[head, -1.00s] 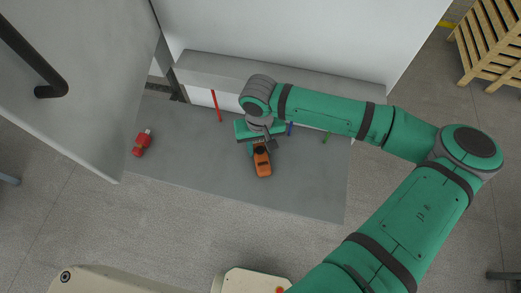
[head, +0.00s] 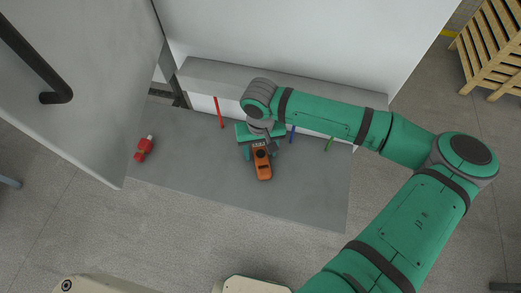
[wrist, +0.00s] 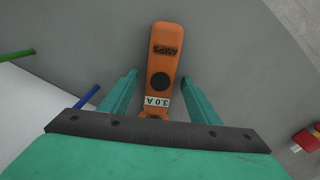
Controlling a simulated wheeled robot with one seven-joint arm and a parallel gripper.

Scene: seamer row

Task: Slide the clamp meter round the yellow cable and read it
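The orange clamp meter (head: 263,168) lies over the grey floor of the open cabinet, its body pointing towards me. In the wrist view the meter (wrist: 161,55) shows "AMPS", a dark round dial and a white display reading 3.0 A. Its jaw end is hidden under my gripper. My gripper (head: 262,152) is at that end, with one finger on each side of the meter. In the wrist view my gripper (wrist: 157,77) is open, with gaps between the fingers and the meter. I see no yellow cable; whether the jaw is round one is hidden.
A red cable (head: 219,112), a blue cable (head: 292,134) and a green cable (head: 328,144) stand along the cabinet's back. A red object with a pale end (head: 143,149) lies at left. The open door (head: 85,90) bounds the left side.

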